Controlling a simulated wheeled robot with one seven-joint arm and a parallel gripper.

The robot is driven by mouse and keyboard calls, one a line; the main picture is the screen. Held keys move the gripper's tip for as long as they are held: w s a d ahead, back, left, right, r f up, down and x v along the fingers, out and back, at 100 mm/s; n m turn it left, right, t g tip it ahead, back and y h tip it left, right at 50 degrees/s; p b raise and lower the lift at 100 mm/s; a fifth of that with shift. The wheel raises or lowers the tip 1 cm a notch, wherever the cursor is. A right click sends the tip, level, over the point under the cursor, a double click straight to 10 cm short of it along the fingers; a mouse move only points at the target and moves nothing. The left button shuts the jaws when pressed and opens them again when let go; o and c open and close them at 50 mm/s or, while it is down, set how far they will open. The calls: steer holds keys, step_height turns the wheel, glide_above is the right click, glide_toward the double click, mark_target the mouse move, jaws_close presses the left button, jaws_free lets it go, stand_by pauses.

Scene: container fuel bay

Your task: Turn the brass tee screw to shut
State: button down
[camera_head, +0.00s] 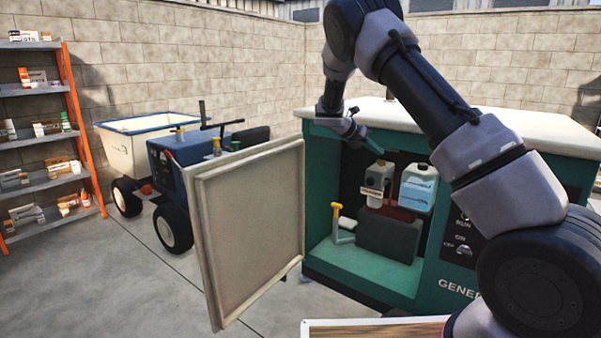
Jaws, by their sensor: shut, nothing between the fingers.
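I cannot make out the brass tee screw for certain. A small yellow-topped fitting (338,206) on a pale bent pipe stands inside the open green generator cabinet (318,190), at its left. A small brass-coloured fitting (217,147) also shows on the blue cart, just above the open door. My gripper (352,132) is shut and empty, at the upper front of the cabinet opening. Its fingertips are small and partly lost against the dark interior. It is above and apart from the yellow-topped fitting.
The pale cabinet door (250,230) stands open to the left. Inside are a white bottle (376,185), a clear blue-filled jug (417,188) and a dark box (388,236). A blue cart (185,160) and stocked shelves (38,185) stand left. A board edge (375,322) is in front.

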steer(key=s+d+r+m+g+y, duration=0.15)
steer(key=s+r+m+y, duration=0.25)
steer(key=s+r+m, duration=0.55)
steer(key=s+d+r+m+t+y, duration=0.1)
steer(key=s+d+r+m+y, duration=0.3)
steer(key=s+m, duration=0.55)
steer(key=s+a+r+m+t+y, duration=0.2)
steer(key=s+m, duration=0.4)
steer(key=s, duration=0.6)
steer(key=s+a+r+m+t+y, duration=0.1)
steer(key=s+m, duration=0.5)
steer(key=s, duration=0.6)
steer(key=a+r+y, duration=0.1)
steer(key=a+r, duration=0.1)
steer(key=a, duration=0.1)
steer(key=shift+a+r+t, duration=0.35)
steer(key=shift+a+r, duration=0.05)
